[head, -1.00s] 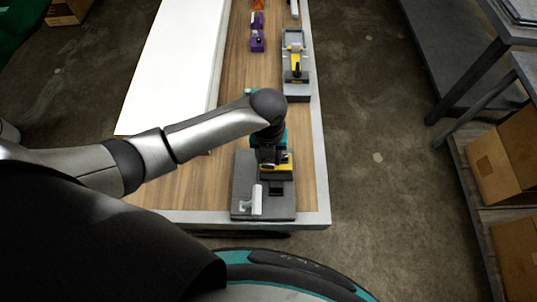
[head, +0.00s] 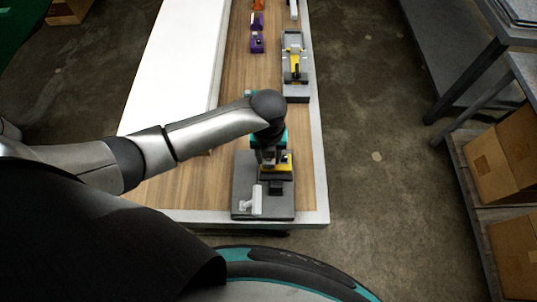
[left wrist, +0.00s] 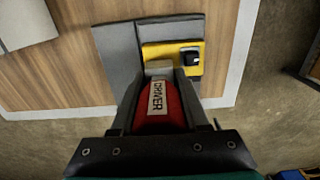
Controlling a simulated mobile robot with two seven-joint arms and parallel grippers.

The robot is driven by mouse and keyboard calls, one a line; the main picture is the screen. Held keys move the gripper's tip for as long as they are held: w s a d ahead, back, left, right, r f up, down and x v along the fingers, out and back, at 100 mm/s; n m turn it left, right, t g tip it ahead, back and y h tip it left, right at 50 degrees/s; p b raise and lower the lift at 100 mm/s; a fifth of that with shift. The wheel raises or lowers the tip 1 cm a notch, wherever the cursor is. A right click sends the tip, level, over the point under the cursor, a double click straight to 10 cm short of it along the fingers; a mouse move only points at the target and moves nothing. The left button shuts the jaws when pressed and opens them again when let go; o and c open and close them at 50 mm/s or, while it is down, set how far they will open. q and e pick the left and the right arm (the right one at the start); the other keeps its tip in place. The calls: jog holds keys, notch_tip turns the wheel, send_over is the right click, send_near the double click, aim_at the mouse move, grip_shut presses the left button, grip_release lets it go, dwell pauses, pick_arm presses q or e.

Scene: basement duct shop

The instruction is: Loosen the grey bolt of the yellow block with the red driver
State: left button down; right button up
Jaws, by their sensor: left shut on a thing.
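The yellow block (head: 285,166) sits on a dark grey base plate (head: 245,180) at the near end of the bench. My left gripper (left wrist: 160,72) is shut on the red driver (left wrist: 158,104), whose handle reads DRIVER. The gripper (head: 269,160) is over the block in the head view. The driver's tip is hidden, so contact with a bolt cannot be told. My right gripper is not in view.
A white handle-like piece (head: 257,200) is on the base plate's near part. A grey fixture with yellow parts (head: 296,90) stands farther along the bench, with purple blocks (head: 257,42) nearby. A white panel (head: 170,75) lies at left. Shelves with cardboard boxes (head: 495,165) stand at right.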

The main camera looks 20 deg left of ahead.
pick_arm(q)
jog(key=shift+r+p, duration=1.85)
jog(key=shift+r, duration=0.4)
dwell(0.4)
